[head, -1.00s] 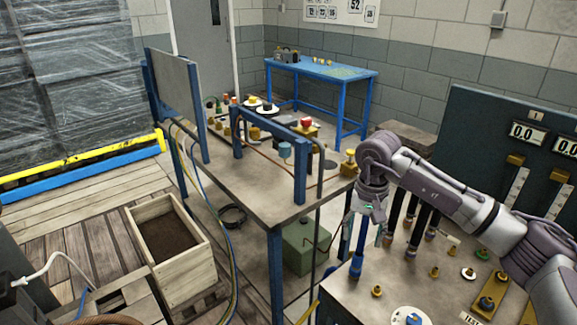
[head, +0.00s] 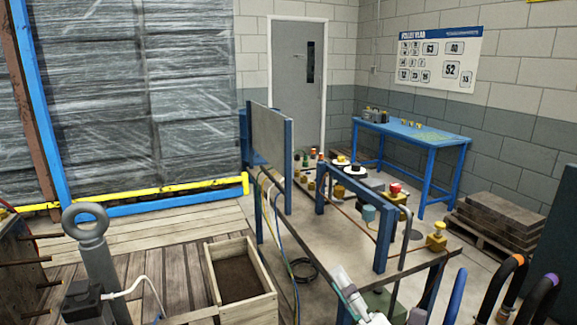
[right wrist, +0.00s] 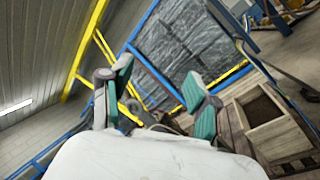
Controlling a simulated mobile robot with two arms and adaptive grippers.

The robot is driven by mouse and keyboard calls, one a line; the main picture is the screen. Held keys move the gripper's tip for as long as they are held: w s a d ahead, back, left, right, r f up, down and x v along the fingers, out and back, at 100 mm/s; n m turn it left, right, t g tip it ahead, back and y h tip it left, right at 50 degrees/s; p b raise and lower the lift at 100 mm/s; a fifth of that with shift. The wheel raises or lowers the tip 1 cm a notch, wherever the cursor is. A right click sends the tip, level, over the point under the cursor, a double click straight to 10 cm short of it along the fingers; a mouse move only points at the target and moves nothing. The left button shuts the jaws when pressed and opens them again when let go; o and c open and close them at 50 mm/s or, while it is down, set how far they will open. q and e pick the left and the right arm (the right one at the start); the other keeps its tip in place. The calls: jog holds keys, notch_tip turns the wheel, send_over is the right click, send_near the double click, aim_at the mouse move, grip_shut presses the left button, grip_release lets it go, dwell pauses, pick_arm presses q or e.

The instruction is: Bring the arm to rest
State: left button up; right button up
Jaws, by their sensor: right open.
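My right gripper (head: 352,296) shows at the bottom centre of the head view, in front of the near end of the grey-topped workbench (head: 405,262). Only part of it is in frame, with white and teal surfaces. In the right wrist view the gripper (right wrist: 162,90) is open, its two teal-padded fingers well apart and nothing between them. My left gripper is in neither view.
A wooden box of dark soil (head: 265,306) stands on the plank floor left of the bench. Coloured hooked handles (head: 502,288) rise at the lower right. A grey ringed post (head: 94,262) stands at the left. A blue table (head: 410,135) stands farther back.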

jog(key=s+d+f+m+g+h, duration=0.25)
jog(key=d+f+m+h, duration=0.3)
jog(key=f+m, duration=0.3)
jog(key=s+d+f+m+g+h, duration=0.25)
jog(key=d+f+m+h, duration=0.35)
jog(key=m, duration=0.3)
jog(key=s+f+m+g, duration=0.5)
jog(key=s+f, duration=0.2)
jog(key=s, duration=0.3)
jog(key=s+f+m+g, duration=0.4)
jog(key=s+f+g, duration=0.25)
jog(key=s, duration=0.45)
notch_tip(320, 180, down, 25)
jog(key=s+d+f+g, duration=0.2)
jog(key=s+f, duration=1.6)
jog(key=shift+d+y, duration=0.25)
jog(key=shift+y, duration=0.1)
